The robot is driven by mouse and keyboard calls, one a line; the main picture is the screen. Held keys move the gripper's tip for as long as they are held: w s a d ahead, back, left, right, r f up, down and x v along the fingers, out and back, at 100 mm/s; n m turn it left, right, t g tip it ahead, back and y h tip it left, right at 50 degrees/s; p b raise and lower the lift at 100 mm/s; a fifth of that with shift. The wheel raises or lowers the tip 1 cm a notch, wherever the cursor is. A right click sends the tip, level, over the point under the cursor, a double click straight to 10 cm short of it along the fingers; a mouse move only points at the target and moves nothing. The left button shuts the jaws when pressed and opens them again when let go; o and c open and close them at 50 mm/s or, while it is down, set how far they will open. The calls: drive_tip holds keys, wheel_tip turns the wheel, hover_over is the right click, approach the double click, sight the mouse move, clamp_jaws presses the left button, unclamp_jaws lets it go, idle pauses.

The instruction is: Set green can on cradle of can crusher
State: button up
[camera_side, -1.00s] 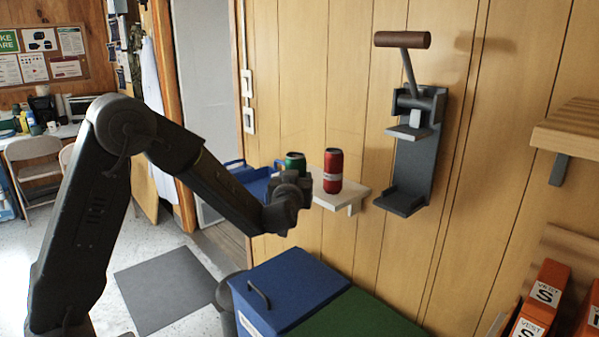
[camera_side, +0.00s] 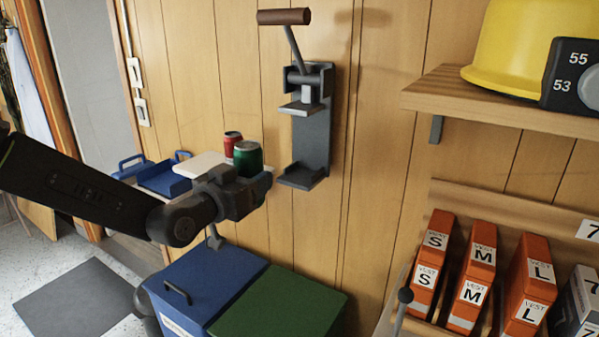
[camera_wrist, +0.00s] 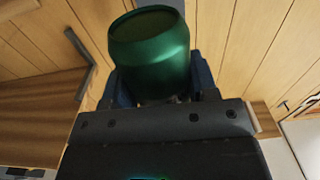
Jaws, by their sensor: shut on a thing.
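The green can (camera_side: 248,155) is held upright in my gripper (camera_side: 246,182), which is shut on it. In the wrist view the green can (camera_wrist: 150,48) fills the space between the fingers (camera_wrist: 160,85). The can crusher (camera_side: 313,125) is mounted on the wood wall, with its brown-gripped handle (camera_side: 284,16) raised. Its cradle (camera_side: 302,176) is the dark lower ledge, bare, to the right of the can in the side view. The grey pressing plate (camera_side: 302,108) is above the cradle with an open gap between them.
A red can (camera_side: 232,142) stands on a pale wall shelf (camera_side: 200,164) behind the green can. Blue trays (camera_side: 165,176) are farther left. Blue and green bin lids (camera_side: 280,305) lie below. At right are a shelf (camera_side: 490,100) with a yellow helmet (camera_side: 520,50) and orange vest boxes (camera_side: 475,280).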

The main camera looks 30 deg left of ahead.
drive_tip(key=w, duration=1.6)
drive_tip(key=w+f, duration=0.1)
drive_tip(key=shift+w, duration=0.35)
drive_tip(key=shift+f, duration=0.25)
drive_tip(key=shift+f, duration=0.2)
drive_tip(key=o, duration=0.9)
